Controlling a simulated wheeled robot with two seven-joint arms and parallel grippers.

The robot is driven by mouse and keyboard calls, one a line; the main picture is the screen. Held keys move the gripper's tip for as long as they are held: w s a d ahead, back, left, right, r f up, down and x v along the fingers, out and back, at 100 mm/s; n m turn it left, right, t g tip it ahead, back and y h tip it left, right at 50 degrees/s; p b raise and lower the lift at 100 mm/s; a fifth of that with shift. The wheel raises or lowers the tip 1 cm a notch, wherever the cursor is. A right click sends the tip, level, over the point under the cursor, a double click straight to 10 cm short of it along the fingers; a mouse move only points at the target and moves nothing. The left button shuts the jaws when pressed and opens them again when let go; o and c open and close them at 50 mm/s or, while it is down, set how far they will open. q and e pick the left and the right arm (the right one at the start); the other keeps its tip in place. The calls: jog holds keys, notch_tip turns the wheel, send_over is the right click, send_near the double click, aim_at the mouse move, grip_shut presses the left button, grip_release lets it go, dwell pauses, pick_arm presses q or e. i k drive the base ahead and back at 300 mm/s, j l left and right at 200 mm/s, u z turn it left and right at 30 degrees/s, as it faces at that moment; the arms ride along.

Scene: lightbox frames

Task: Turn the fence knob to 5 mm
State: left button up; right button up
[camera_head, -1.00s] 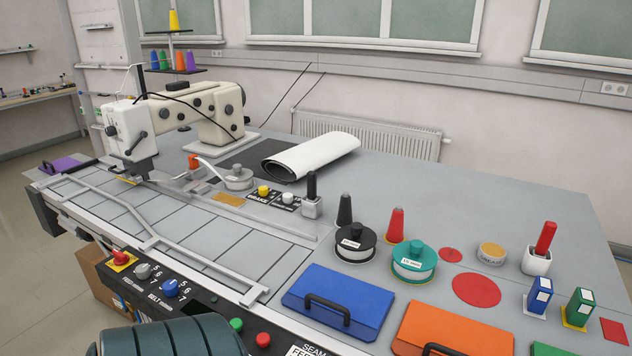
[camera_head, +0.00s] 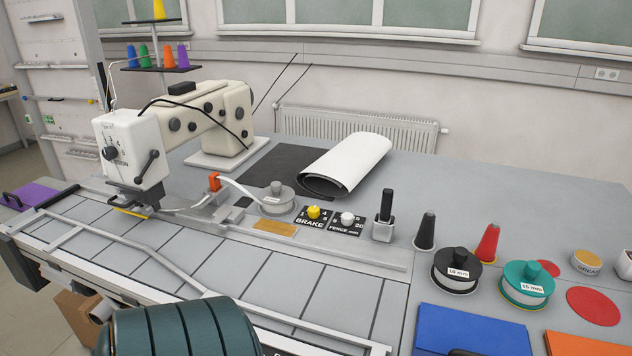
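The fence knob is a small white knob (camera_head: 347,218) on a black plate labelled "FENCE mm" (camera_head: 344,230) on the sewing table. Its pointer direction is too small to read. A yellow knob (camera_head: 313,212) on a plate labelled "BRAKE" sits just left of it. A dark green ribbed part of my own body shows at the bottom left. Neither gripper shows in this view.
A cream sewing machine (camera_head: 222,112) stands at the left. A grey spool (camera_head: 278,199) is left of the knobs, and a grey holder with a black handle (camera_head: 384,226) is to their right. A white roll (camera_head: 345,165) lies behind. Black (camera_head: 456,270) and teal (camera_head: 526,284) spools stand further right.

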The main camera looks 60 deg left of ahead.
aim_at(346, 219)
jog(key=k+j, duration=0.2)
jog(key=j, duration=0.2)
jog(key=k+j, duration=0.15)
jog(key=j, duration=0.2)
jog(key=k+j, duration=0.2)
jog(key=j, duration=0.2)
